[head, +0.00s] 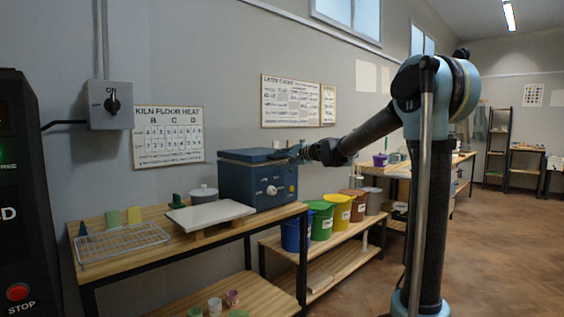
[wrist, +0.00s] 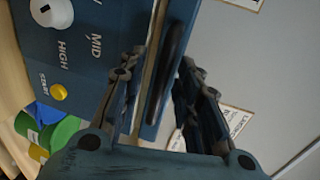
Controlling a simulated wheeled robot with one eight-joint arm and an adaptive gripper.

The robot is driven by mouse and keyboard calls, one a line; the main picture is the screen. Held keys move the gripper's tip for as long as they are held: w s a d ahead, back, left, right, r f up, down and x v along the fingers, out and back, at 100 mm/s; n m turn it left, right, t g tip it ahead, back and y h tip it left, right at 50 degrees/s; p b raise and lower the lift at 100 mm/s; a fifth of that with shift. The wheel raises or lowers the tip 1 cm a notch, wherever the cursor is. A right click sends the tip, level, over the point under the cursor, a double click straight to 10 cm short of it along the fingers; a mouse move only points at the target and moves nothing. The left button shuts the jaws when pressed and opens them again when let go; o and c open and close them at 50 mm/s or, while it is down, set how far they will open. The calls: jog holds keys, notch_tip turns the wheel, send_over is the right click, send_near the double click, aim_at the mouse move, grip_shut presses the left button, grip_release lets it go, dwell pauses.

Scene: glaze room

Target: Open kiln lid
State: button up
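The kiln is a small blue box (head: 236,185) on the wooden bench in the head view, with a white dial and buttons on its front. Its blue lid (head: 248,155) lies flat and closed on top. My gripper (head: 298,153) is at the lid's right end in the head view. In the wrist view my gripper (wrist: 160,65) is open, with one finger on each side of the lid's edge and its dark handle bar (wrist: 172,70). The kiln's front panel (wrist: 70,50) fills the left there. I cannot tell whether either finger touches the lid or handle.
A white slab (head: 210,215) lies in front of the kiln, and a wire rack (head: 122,243) sits left of it. Several coloured buckets (head: 340,212) stand on a lower shelf at right. The wall is close behind the kiln; open floor lies to the right.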

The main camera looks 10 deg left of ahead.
jog(key=shift+w+a+f, duration=0.1)
jog(key=shift+w+a, duration=0.05)
jog(key=shift+a, duration=0.1)
grip_shut()
jog(key=shift+d, duration=0.1)
